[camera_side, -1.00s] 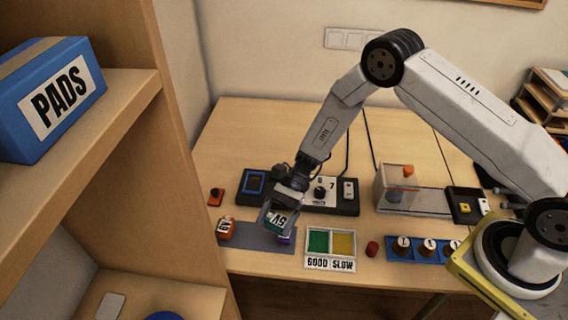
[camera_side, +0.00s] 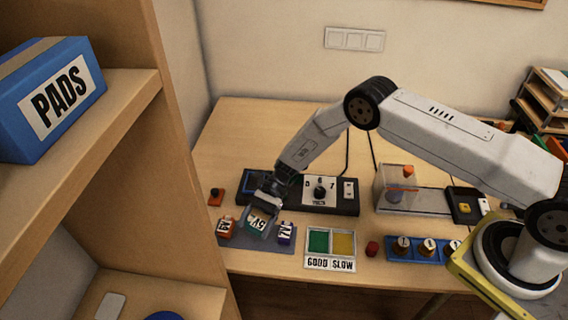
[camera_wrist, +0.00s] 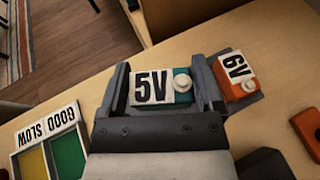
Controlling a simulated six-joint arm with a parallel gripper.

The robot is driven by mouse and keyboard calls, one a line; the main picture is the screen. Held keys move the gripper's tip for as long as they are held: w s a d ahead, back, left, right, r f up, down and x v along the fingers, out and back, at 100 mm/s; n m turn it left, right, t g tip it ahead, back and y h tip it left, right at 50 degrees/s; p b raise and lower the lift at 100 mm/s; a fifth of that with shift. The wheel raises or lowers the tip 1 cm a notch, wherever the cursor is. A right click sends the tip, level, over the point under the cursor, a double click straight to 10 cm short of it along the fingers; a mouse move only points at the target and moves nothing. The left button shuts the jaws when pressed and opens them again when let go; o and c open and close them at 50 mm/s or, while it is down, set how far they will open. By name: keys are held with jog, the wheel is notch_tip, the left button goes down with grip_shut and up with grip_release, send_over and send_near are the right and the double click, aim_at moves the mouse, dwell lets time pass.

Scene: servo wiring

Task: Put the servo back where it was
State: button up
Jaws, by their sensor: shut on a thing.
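My gripper (camera_side: 260,234) is shut on the teal servo with the white 5V label (camera_side: 257,222). In the wrist view the 5V servo (camera_wrist: 152,88) sits between the two fingers of my gripper (camera_wrist: 162,80), its label and white round horn facing the camera. In the side view it is over the grey mat (camera_side: 284,247), between an orange servo (camera_side: 225,228) at left and a purple 7V servo (camera_side: 286,232) at right. The orange servo, labelled 6V, stands beside the right finger in the wrist view (camera_wrist: 240,88). I cannot tell whether the held servo touches the mat.
A GOOD/SLOW tray (camera_side: 331,263) with green and yellow halves lies right of the mat. Behind the mat is a dark VOLTS panel with a dial (camera_side: 319,190). A red cylinder (camera_side: 372,248) and a small orange-red block (camera_side: 216,196) stand nearby.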

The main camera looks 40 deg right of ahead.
aim_at(254, 231)
jog(key=shift+w+f, duration=0.1)
jog(key=shift+w+a+f, duration=0.15)
jog(key=shift+w+f, duration=0.1)
jog(key=shift+f, duration=1.65)
jog(key=shift+f, duration=0.15)
jog(key=o, duration=1.2)
jog(key=shift+c, duration=0.2)
jog(key=shift+r, duration=0.2)
jog(key=v, duration=1.2)
